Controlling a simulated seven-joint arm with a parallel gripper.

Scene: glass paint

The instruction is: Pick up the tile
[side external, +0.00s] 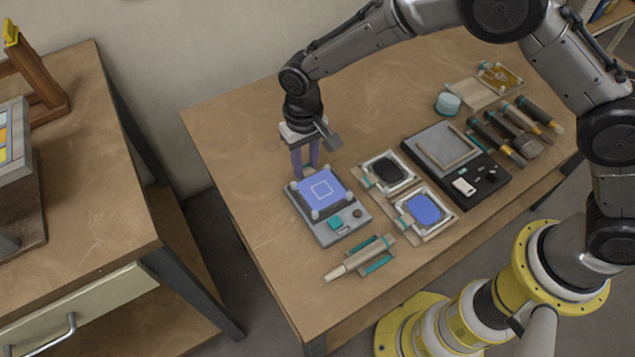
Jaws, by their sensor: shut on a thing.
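The tile (319,191) is a blue square with a thin white square outline on its face. It lies flat on, or just above, a grey device (334,228) with pale corner pads, a teal button and a dark knob. My gripper (306,172) points down at the tile's back edge, its two purple fingers close together. It is shut on the tile at that edge. The exact contact at the fingertips is too small to make out, and I cannot tell whether the tile is lifted.
A pen-like tool (360,258) lies in front. A dark-framed unit (441,147), several brushes (510,130) and a teal jar (447,103) stand farther right. The table's left side is clear.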

